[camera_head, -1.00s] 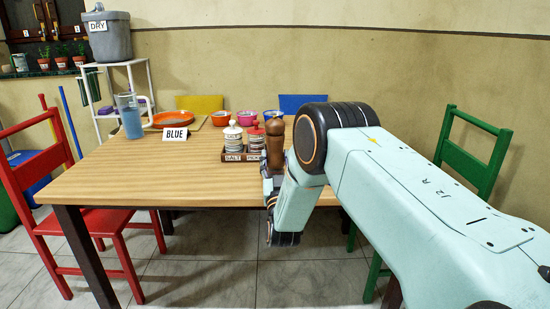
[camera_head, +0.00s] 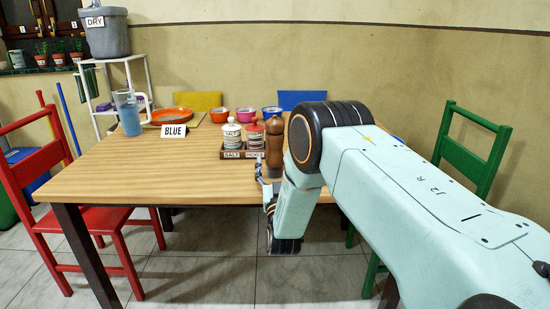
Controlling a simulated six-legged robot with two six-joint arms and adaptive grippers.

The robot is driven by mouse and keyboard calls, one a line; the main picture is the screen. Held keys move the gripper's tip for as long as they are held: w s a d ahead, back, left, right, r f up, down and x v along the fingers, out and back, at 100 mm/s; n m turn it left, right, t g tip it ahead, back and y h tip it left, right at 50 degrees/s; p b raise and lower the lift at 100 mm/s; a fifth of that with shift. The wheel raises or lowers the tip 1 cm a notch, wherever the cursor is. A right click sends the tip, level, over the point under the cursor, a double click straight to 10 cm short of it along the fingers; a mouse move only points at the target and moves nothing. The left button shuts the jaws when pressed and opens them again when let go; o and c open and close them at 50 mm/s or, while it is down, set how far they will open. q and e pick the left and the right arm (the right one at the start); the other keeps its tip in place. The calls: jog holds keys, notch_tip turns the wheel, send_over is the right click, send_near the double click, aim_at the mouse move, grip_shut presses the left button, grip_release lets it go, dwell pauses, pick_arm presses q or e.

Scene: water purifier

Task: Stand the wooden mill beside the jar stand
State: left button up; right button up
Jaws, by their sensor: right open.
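The brown wooden mill (camera_head: 274,148) stands upright on the table, close to the right end of the jar stand. The jar stand (camera_head: 233,155) is a dark low rack with labels, holding a white-lidded jar (camera_head: 231,134) and a red-lidded jar (camera_head: 255,134). I cannot tell if mill and stand touch. My right gripper (camera_head: 266,176) is open at the lower part of the mill, on its near side; my wrist hides part of it. My left gripper is not in view.
The wooden table (camera_head: 150,178) has free room in front and to the left. A BLUE sign (camera_head: 173,131), a blue pitcher (camera_head: 130,113), an orange plate (camera_head: 172,115) and several bowls are farther back. A red chair (camera_head: 95,220) and a green chair (camera_head: 470,150) flank the table.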

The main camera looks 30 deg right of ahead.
jog(key=p+v, duration=0.1)
jog(key=v, duration=0.8)
jog(key=shift+s+a+f+p, duration=0.2)
jog(key=shift+s+p, duration=0.15)
jog(key=shift+p, duration=0.05)
jog(key=s+a+f+n+g+y, duration=0.25)
jog(key=s+f+g+y, duration=0.2)
jog(key=f, duration=0.45)
jog(key=s+a+f+n+g+y, duration=0.1)
jog(key=s+a+f+g+y, duration=0.25)
jog(key=s+f, duration=0.4)
jog(key=s+a+f+g+y, duration=0.1)
jog(key=s+g, duration=0.3)
jog(key=s, duration=0.5)
jog(key=s+a+f+n+g, duration=0.1)
jog(key=s+a+f+g, duration=0.2)
jog(key=s, duration=0.6)
jog(key=s+a+f+g+y, duration=0.1)
jog(key=s+a+f+g, duration=0.1)
jog(key=s, duration=0.7)
jog(key=a+g, duration=0.1)
jog(key=g, duration=0.1)
jog(key=shift+n+g+y, duration=0.3)
jog(key=shift+n+g, duration=0.05)
jog(key=shift+g, duration=0.05)
jog(key=shift+a+f, duration=0.1)
notch_tip(320, 180, up, 3)
jog(key=p, duration=0.3)
